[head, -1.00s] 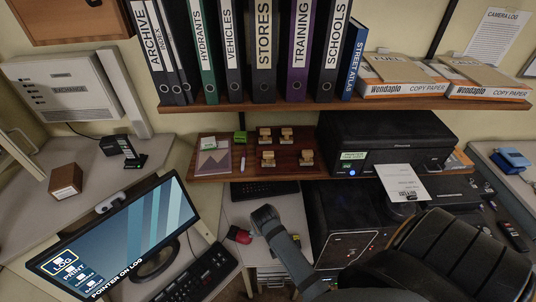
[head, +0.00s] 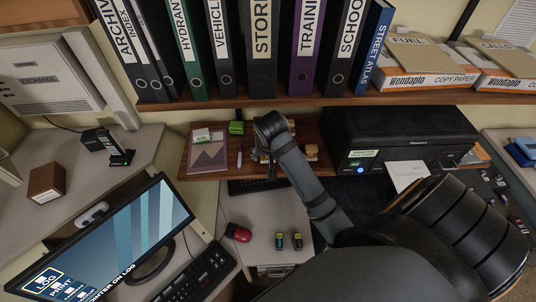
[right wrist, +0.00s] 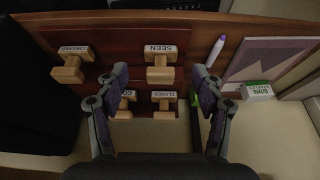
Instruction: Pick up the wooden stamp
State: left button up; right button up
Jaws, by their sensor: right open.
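Several wooden stamps with labelled tops sit on the reddish-brown shelf (head: 205,163). In the right wrist view the SEEN stamp (right wrist: 160,68) is in the middle, with the CHECKED stamp (right wrist: 72,66) to its left. The CLOSED stamp (right wrist: 164,99) and a partly hidden stamp (right wrist: 126,102) are lower. My right gripper (right wrist: 160,72) is open, its fingers either side of the SEEN stamp in the picture; contact cannot be told. In the head view my right arm covers most stamps; one stamp (head: 311,152) shows at its right. My left gripper is not in view.
A purple-capped marker (right wrist: 215,50), a green object (head: 236,128), a staples box (right wrist: 257,92) and a mountain-picture booklet (head: 208,157) share the shelf. A black printer (head: 400,135) stands at its right. Binders (head: 262,70) line the shelf above.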

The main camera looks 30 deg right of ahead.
jog(key=w+d+f, duration=0.2)
jog(key=w+f, duration=0.1)
jog(key=w+d+f, duration=0.1)
jog(key=w, duration=0.1)
jog(key=shift+w+d+f, duration=0.1)
jog(key=shift+w+f, duration=0.1)
jog(key=shift+f, duration=0.2)
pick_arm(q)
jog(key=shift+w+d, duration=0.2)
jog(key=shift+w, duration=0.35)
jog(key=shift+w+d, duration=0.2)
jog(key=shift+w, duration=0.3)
pick_arm(e)
jog(key=shift+c, duration=0.3)
jog(key=shift+c, duration=1.2)
jog(key=c, duration=0.9)
